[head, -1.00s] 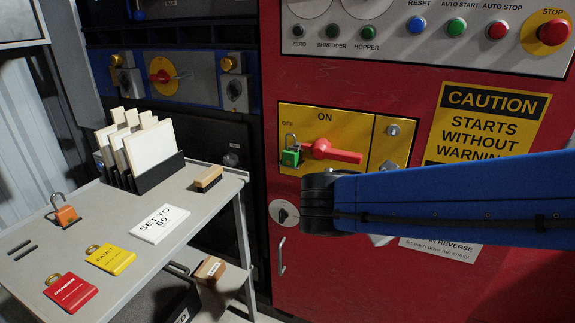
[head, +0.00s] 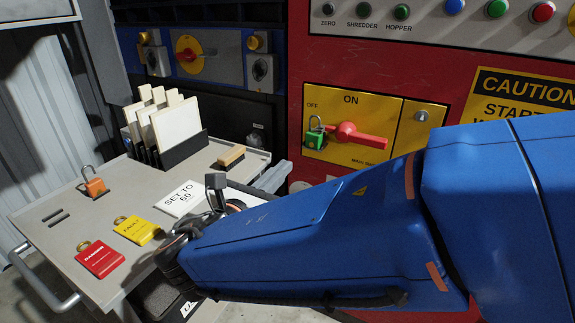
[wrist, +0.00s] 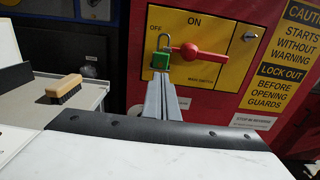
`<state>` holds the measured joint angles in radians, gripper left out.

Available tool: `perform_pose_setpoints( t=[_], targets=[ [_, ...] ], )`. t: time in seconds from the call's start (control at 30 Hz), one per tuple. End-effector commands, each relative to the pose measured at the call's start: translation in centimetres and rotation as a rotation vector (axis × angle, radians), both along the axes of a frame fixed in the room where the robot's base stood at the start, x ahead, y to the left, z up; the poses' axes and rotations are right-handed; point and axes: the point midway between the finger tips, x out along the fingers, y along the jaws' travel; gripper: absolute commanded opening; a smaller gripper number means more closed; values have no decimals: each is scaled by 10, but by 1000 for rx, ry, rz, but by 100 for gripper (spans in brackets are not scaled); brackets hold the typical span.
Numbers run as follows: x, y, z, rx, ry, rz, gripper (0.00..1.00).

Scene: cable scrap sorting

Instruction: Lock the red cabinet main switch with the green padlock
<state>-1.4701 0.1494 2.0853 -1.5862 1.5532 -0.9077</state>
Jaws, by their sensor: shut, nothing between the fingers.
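The green padlock (head: 315,138) is at the left end of the red main switch handle (head: 362,137), on a yellow plate (head: 388,100) on the red cabinet. Its shackle stands up above its body; I cannot tell whether it is closed. The handle lies roughly level, pointing right, below the word ON. In the wrist view my gripper (wrist: 161,80) is shut and empty, its grey fingertips just below the padlock (wrist: 161,60) in the picture; contact is unclear. The handle also shows there (wrist: 205,54). In the head view my arm hides most of the gripper.
A caution sign (head: 520,95) is right of the switch.

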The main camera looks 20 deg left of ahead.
Motion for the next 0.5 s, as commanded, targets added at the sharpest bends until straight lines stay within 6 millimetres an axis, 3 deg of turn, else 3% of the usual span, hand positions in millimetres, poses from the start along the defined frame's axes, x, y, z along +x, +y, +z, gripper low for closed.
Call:
perform_pose_setpoints(
  t=[0.5],
  targets=[
    [86, -8, 0, 1, 2, -4, 0]
  ],
)
